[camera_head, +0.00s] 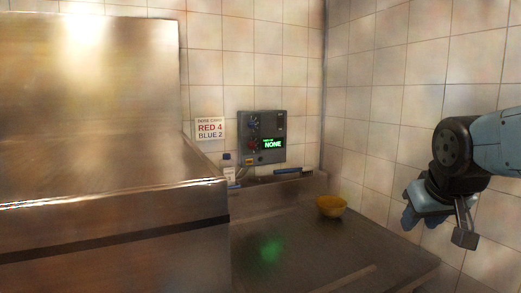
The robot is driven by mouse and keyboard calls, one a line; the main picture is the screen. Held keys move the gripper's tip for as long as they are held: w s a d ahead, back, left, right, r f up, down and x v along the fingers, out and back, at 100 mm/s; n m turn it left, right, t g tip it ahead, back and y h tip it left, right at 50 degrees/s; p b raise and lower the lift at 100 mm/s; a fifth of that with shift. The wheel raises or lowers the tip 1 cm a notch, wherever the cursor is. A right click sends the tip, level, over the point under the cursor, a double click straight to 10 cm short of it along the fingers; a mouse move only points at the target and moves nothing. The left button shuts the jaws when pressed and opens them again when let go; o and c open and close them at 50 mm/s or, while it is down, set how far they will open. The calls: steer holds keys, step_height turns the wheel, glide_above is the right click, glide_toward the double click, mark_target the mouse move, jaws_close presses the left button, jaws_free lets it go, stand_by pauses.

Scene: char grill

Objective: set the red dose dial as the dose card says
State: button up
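A dose card (210,129) on the tiled back wall reads RED 4 and BLUE 2. A grey dosing box (279,127) is on the wall to its right. On its left side the blue dial (253,122) sits above the red dose dial (252,145). The pointer settings are too small to read. A green-lit display (272,144) on the box reads NONE. My gripper (437,230) hangs at the right, in front of the right wall and well away from the box. One dark finger shows clearly; the finger gap is unclear. It holds nothing that I can see.
A yellow bowl (331,206) stands on the steel counter (330,250) below the box. A small bottle (228,168) and a blue-handled item (288,171) are near the wall. A large steel grill or hood (90,100) fills the left. The counter's middle is clear.

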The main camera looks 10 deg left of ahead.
steer(key=o, duration=0.3)
steer(key=w+a+n, duration=0.1)
steer(key=w+a, duration=0.1)
steer(key=w, duration=0.2)
steer(key=w+a+r+n+t, duration=0.1)
steer(key=w, duration=0.3)
steer(key=w+a+t, duration=0.1)
steer(key=w+a, duration=0.1)
steer(key=w, duration=0.3)
steer(key=shift+a+r+n+y, duration=0.3)
steer(key=shift+r+n+y, duration=0.05)
steer(key=shift+n+y, duration=0.05)
steer(key=n+t+y, duration=0.6)
steer(key=t+y, duration=0.2)
steer(key=y, duration=0.6)
glide_toward(254, 147)
steer(key=x, duration=0.9)
steer(key=shift+s, duration=0.1)
steer(key=c, duration=1)
